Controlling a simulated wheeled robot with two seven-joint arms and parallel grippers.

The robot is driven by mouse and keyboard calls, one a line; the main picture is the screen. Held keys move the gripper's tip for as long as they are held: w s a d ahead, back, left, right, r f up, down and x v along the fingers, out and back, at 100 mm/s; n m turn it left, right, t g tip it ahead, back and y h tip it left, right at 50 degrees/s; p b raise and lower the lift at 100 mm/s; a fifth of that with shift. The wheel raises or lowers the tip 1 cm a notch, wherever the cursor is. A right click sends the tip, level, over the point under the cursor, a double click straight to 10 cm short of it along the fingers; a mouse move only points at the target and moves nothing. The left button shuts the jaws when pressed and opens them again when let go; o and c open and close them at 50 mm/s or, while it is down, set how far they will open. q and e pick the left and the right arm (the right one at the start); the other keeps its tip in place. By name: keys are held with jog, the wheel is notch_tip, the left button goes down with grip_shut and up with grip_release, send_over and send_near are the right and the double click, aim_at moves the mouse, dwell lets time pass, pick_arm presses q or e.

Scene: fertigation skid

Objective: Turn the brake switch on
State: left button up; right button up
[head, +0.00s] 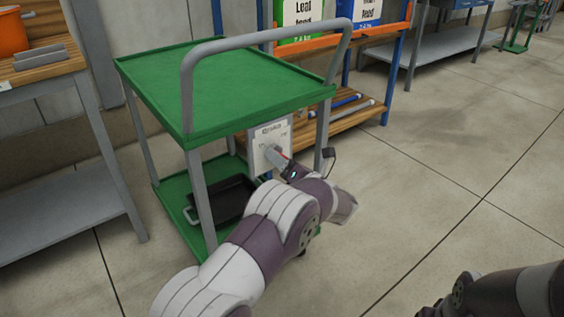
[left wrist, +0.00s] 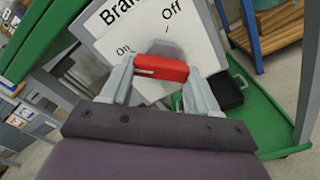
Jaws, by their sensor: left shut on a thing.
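The brake switch panel (head: 270,146) is a white plate on the side of the green cart. In the left wrist view the panel (left wrist: 120,28) reads "Brak…", with "On" at left and "Off" at upper right. The switch has a red handle (left wrist: 161,68) in front of a grey round base (left wrist: 168,48). A pale mark shows at the handle's left end, on the "On" side. My left gripper (head: 276,157) is at the panel. In the wrist view its fingers (left wrist: 160,75) are shut on the red handle, one at each end.
The cart's green top (head: 225,90) and grey push handle (head: 265,35) are above my left gripper. A black tray (head: 222,200) lies on its lower shelf. A wooden-shelved rack (head: 345,118) stands behind. A workbench (head: 60,170) is at left.

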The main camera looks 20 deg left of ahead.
pick_arm(q)
jog(key=o, duration=1.1)
jog(key=shift+c, duration=0.2)
jog(key=shift+s+d, duration=0.1)
jog(key=p+v, duration=0.3)
jog(key=v, duration=0.9)
jog(key=shift+s+d, duration=0.2)
